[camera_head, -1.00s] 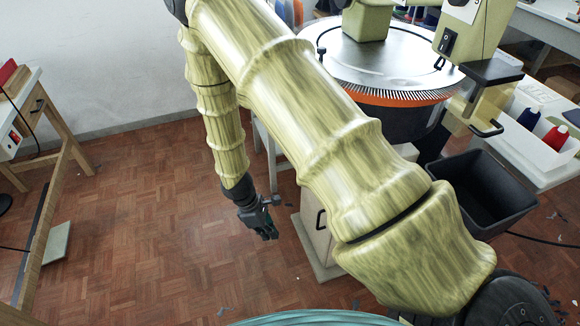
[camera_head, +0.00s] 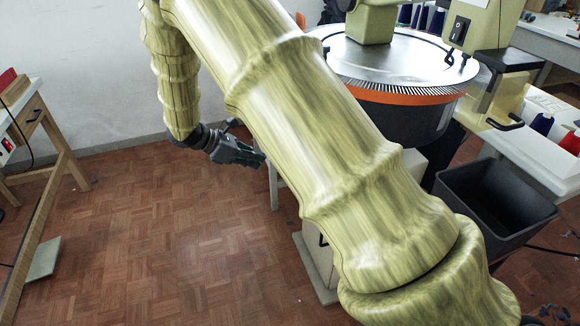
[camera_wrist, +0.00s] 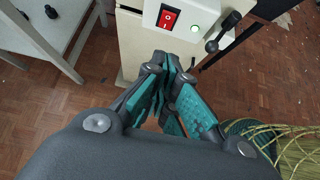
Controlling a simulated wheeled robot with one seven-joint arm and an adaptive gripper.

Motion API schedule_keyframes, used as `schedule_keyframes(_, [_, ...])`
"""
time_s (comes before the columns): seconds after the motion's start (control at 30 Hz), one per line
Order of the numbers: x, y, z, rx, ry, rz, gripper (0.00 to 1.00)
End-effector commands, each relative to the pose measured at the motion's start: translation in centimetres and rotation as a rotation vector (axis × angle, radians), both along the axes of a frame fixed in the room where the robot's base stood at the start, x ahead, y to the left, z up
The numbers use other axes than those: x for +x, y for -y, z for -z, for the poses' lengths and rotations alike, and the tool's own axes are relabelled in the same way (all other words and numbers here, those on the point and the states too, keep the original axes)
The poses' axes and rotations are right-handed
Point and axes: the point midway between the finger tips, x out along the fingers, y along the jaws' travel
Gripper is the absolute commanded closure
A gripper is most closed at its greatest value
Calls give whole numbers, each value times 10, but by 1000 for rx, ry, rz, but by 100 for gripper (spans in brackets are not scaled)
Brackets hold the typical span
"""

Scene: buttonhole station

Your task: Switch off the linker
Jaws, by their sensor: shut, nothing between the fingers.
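The linker (camera_head: 385,62), a round metal dial with a toothed rim and orange band, stands at the upper right in the head view. In the wrist view, a red rocker switch (camera_wrist: 168,17) and a lit green lamp (camera_wrist: 196,28) sit on a white panel atop a cream cabinet. I cannot tell the rocker's position. My gripper (camera_head: 262,158) is shut and empty, left of the linker. In the wrist view its fingertips (camera_wrist: 172,60) are below the red switch, apparently apart from it.
A dark lever with a ball knob (camera_wrist: 229,20) sticks out right of the panel. A dark bin (camera_head: 495,200) stands right of the linker. A wooden-legged bench (camera_head: 40,150) is at the left. The parquet floor (camera_head: 150,240) between is clear. My arm hides part of the linker.

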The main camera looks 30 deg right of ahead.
Motion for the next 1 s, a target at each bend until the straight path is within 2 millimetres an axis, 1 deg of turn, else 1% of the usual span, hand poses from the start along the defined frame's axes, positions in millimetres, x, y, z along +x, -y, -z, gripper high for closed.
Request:
schedule_keyframes(0.17, [-2, 7, 7, 1, -1, 2, 100])
schedule_keyframes(0.27, [-5, 16, 16, 1, -2, 2, 100])
schedule_keyframes(0.77, [-19, 78, 67, 2, -1, 2, 100])
schedule_keyframes(0.8, [-20, 84, 64, 4, 2, 3, 100])
schedule_keyframes(1.0, [-26, 104, 61, 2, 1, 1, 100])
